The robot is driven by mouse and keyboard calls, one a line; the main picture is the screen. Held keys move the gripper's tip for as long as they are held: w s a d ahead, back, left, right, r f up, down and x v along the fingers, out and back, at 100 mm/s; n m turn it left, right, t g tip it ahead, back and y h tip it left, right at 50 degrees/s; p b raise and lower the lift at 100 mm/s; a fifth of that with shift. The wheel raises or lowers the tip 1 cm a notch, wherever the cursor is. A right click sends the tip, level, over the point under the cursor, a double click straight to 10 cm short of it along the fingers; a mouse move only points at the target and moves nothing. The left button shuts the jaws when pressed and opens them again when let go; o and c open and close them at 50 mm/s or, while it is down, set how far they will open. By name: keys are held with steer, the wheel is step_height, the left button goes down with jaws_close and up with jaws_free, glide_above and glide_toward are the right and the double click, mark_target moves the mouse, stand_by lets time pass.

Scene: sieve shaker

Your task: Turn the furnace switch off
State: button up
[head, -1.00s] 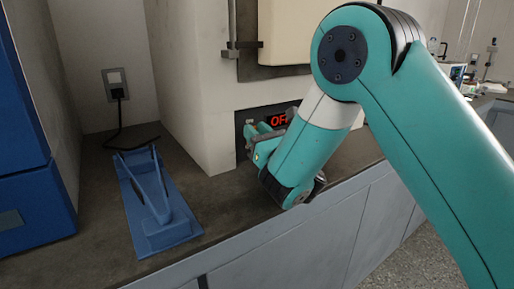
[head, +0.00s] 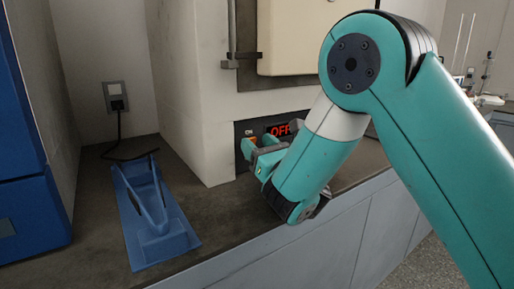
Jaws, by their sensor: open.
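The furnace (head: 210,110) is a large pale block with a dark control panel (head: 241,130) low on its front. The panel's display (head: 279,130) glows red and reads "OFF", partly covered by my arm. A small "ON" label shows at the panel's upper left, with a small orange-red bit of the switch (head: 252,139) under it. My gripper (head: 257,147) is open and empty, right in front of the panel by the switch. Its fingers hide most of the switch, so I cannot tell whether they touch it.
A blue stand (head: 157,215) is on the dark counter (head: 105,215) to the left, with a wall socket (head: 116,97) and black cable behind it. A blue cabinet (head: 30,190) borders the far left. The furnace's cream door (head: 295,40) is above the panel.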

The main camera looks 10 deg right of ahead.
steer(key=b+v, duration=0.4)
steer(key=shift+s+d+f+b, duration=0.1)
steer(key=shift+s+f+b, duration=0.15)
steer(key=shift+f+b, duration=0.1)
steer(key=shift+s+d+b, duration=0.25)
steer(key=shift+s+b, duration=0.25)
steer(key=shift+s, duration=0.25)
